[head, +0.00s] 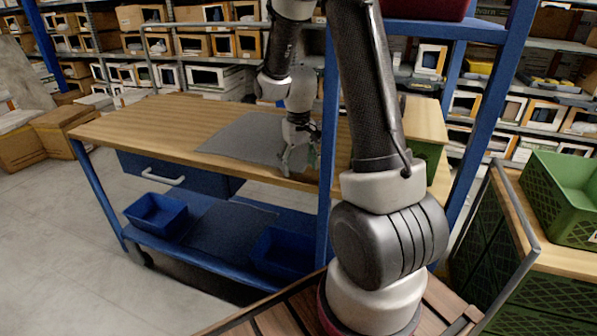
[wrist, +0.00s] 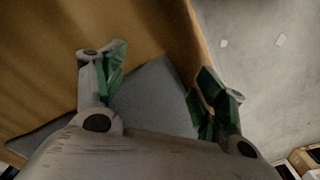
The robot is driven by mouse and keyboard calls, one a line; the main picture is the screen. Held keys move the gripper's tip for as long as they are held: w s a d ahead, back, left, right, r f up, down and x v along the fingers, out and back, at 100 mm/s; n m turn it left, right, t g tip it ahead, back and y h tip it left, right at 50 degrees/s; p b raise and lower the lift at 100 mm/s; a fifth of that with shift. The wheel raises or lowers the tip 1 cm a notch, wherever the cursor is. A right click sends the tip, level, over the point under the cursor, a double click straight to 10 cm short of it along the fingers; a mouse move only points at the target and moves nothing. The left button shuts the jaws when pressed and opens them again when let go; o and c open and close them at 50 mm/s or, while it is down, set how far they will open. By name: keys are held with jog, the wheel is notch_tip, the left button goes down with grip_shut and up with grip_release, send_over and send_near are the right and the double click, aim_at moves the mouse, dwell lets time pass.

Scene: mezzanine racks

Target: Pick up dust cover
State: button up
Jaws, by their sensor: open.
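A flat grey sheet (head: 245,137), which looks like the dust cover, lies on the wooden bench top toward its front edge. My gripper (head: 298,163) is over the sheet's right part near the front edge of the bench, pointing down. In the wrist view, my gripper (wrist: 163,64) is open, with its green-padded fingers apart. A corner of the grey sheet (wrist: 158,95) shows between the fingers. The fingers hold nothing. I cannot tell how far the fingertips are above the sheet. The gripper hides part of the sheet.
The wooden bench (head: 135,122) has a blue drawer (head: 165,172) and a lower shelf with a blue bin (head: 157,214). A blue upright (head: 327,150) stands close to my arm. A green crate (head: 570,195) is at the right. The bench's left part is clear.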

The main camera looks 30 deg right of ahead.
jog(key=shift+f, duration=0.1)
jog(key=shift+f, duration=0.2)
jog(key=shift+c, duration=0.5)
jog(key=shift+s, duration=0.1)
jog(key=c, duration=0.5)
jog(key=shift+c, duration=0.6)
jog(key=shift+s, duration=0.1)
notch_tip(320, 180, up, 3)
jog(key=shift+r, duration=0.1)
jog(key=c, duration=0.7)
jog(key=r, duration=0.8)
jog(key=shift+w+r, duration=0.2)
grip_shut()
jog(key=shift+r, duration=0.25)
